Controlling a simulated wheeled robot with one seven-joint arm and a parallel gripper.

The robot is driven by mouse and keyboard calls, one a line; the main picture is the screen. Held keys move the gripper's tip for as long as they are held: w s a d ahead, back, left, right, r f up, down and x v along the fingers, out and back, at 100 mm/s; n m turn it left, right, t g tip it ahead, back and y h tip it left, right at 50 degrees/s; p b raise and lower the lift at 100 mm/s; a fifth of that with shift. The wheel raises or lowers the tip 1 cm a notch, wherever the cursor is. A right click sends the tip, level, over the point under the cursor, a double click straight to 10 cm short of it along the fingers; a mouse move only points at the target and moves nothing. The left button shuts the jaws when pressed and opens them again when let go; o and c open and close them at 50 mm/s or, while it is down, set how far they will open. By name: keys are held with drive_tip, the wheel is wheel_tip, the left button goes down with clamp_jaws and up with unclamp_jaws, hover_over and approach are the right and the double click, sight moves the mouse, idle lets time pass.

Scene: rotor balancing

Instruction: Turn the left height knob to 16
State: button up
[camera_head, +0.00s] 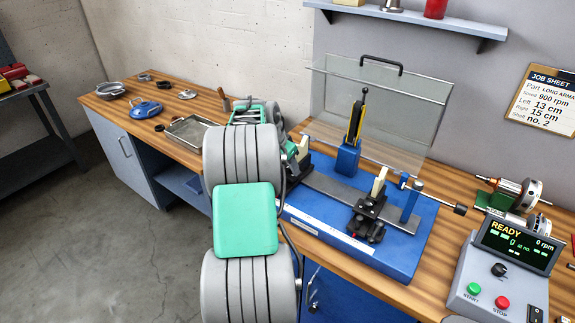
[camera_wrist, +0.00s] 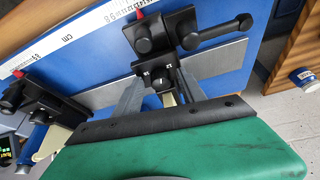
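The left support stand has a black height knob (camera_wrist: 160,80) with a white mark, seen in the wrist view; its number is too small to read. My gripper (camera_wrist: 160,88) has its two grey fingers apart, one on each side of this knob. I cannot tell whether they touch it. In the head view, my gripper (camera_head: 297,155) is at the left stand, and my arm hides the knob. The right support stand (camera_head: 370,212) stands along the rail; it also shows in the wrist view (camera_wrist: 32,98).
The blue balancing machine base (camera_head: 405,262) carries a rail, a scale and a blue post (camera_head: 349,157) under a clear guard (camera_head: 395,95). The control box (camera_head: 500,275) reads READY, 0 rpm. A rotor (camera_head: 515,190) lies at right. A tray (camera_head: 187,130) stands behind my arm.

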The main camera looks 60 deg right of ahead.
clamp_jaws()
drive_tip(key=shift+f+n+b, duration=0.1)
drive_tip(key=shift+n+b, duration=0.2)
drive_tip(key=shift+b, duration=0.15)
drive_tip(key=shift+s+n+t+b, duration=0.1)
drive_tip(key=shift+n+t+b, duration=0.3)
drive_tip(key=shift+n+b, duration=0.5)
drive_tip(key=shift+s+n+t+b, duration=0.15)
drive_tip(key=shift+n+t+b, duration=0.7)
drive_tip(key=shift+n, duration=0.95)
drive_tip(key=shift+o, duration=0.4)
unclamp_jaws()
drive_tip(key=b+v, duration=0.1)
drive_tip(key=v, duration=0.7)
